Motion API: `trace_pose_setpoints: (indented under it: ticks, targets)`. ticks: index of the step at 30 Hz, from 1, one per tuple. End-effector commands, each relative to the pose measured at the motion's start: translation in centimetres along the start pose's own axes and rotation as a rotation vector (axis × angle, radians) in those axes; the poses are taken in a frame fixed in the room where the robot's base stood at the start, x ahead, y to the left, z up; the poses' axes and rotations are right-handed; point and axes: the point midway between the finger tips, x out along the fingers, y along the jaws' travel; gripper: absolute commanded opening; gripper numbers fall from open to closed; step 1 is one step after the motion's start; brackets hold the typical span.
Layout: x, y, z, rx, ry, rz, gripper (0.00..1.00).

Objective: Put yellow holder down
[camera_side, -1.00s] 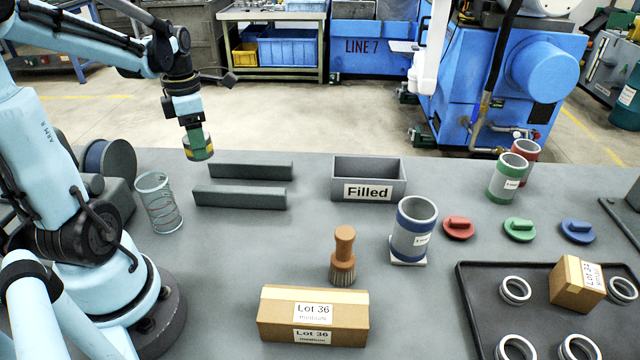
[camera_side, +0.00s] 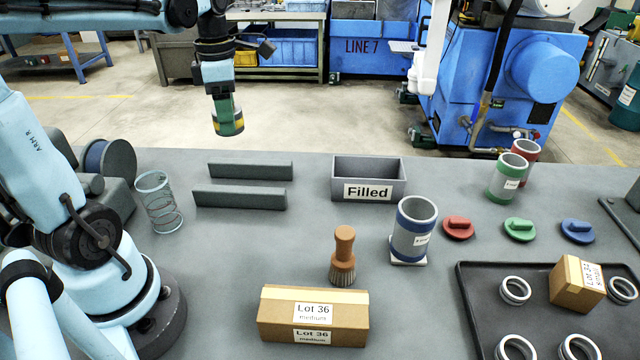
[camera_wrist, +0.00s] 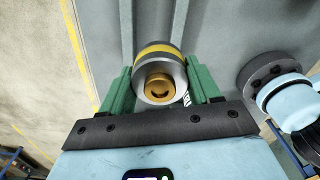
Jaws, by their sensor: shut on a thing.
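My gripper (camera_side: 226,112) is at the upper left in the side view, raised above the far edge of the table. Its green fingers are shut on the yellow holder (camera_side: 229,127), a short grey cylinder with a yellow band. In the wrist view the holder (camera_wrist: 160,76) sits between the two green fingers, its round end with a brass-coloured centre facing the camera. The holder hangs clear of the table in the side view.
Two grey rails (camera_side: 240,197) lie on the table below the gripper. A wire basket (camera_side: 158,201) stands left of them, and a grey "Filled" bin (camera_side: 368,179) stands right. A brush (camera_side: 343,257), a blue-banded cylinder (camera_side: 413,230) and a Lot 36 box (camera_side: 313,315) are nearer.

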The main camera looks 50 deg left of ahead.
Motion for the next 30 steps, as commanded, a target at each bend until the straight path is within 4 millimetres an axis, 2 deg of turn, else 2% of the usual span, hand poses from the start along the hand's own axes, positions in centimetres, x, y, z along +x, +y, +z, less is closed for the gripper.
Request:
trace_pose_setpoints:
  ticks: [1, 8, 15, 20, 24, 30]
  targets:
    - [-0.1, -0.7, 1.4, 0.055, 0.0, 0.0, 0.01]
    - [-0.2, -4.7, 7.8, 0.321, 0.0, 0.0, 0.01]
    - [-0.3, -10.8, 13.6, 0.607, 0.0, 0.001, 0.01]
    - [-0.3, -15.7, 16.7, 0.798, 0.0, 0.001, 0.01]
    - [-0.3, -20.4, 18.8, 0.963, 0.0, 0.001, 0.01]
    - [-0.2, -27.8, 20.5, 1.203, -0.001, 0.002, 0.01]
